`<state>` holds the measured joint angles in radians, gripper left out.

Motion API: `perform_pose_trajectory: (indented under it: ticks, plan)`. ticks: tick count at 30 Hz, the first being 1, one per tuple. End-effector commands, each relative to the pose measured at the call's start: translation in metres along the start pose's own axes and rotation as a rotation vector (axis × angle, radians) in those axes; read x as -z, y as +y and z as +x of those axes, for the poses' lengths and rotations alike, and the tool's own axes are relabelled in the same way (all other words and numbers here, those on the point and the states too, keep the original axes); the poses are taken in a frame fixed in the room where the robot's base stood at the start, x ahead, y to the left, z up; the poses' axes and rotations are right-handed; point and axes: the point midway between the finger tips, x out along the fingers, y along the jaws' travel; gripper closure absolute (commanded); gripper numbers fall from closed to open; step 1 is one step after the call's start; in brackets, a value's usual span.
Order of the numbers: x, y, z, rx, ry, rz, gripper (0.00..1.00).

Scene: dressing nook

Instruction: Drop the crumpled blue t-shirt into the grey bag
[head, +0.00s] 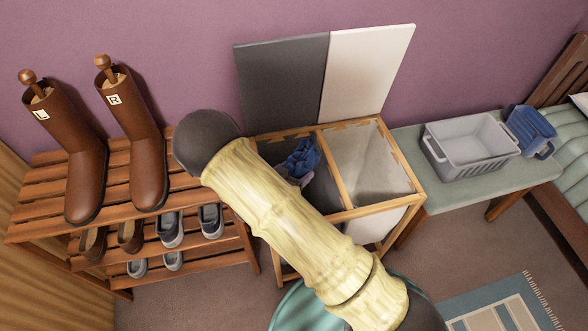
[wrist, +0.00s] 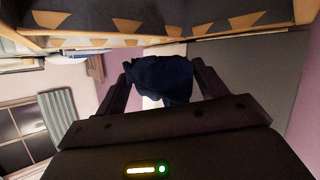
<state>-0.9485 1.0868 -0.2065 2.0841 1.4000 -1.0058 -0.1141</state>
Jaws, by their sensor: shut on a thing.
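The crumpled blue t-shirt (head: 303,157) shows in the head view over the opening of the grey bag (head: 326,188), the left one in a wooden frame. In the wrist view the t-shirt (wrist: 162,80) is a dark blue bundle between the two fingers of my gripper (wrist: 165,88), which is shut on it. The wooden frame's edge (wrist: 150,41) runs across the top of that view, close to the bundle. My arm hides most of the gripper and the bag's front left in the head view. How high the t-shirt hangs cannot be told.
The pale bag (head: 368,160) fills the frame's right half. A dark lid (head: 282,82) and a pale lid (head: 368,70) stand open behind. A slatted rack (head: 40,225) with boots is left; a bench (head: 410,145) with a grey basket (head: 470,145) and blue container (head: 530,130) is right.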

Motion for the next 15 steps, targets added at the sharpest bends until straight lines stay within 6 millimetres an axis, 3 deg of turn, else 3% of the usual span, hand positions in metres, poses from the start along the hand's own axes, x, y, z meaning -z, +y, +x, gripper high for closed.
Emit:
perform_pose_trajectory:
  ticks: [3,14,15]
  plan:
    - [-0.0106,-0.002,0.0045,0.0,0.001,0.0,0.55]
    - [-0.0113,-0.002,0.0048,0.0,0.001,0.0,0.55]
    - [-0.0113,-0.002,0.0048,0.0,0.001,0.0,0.21]
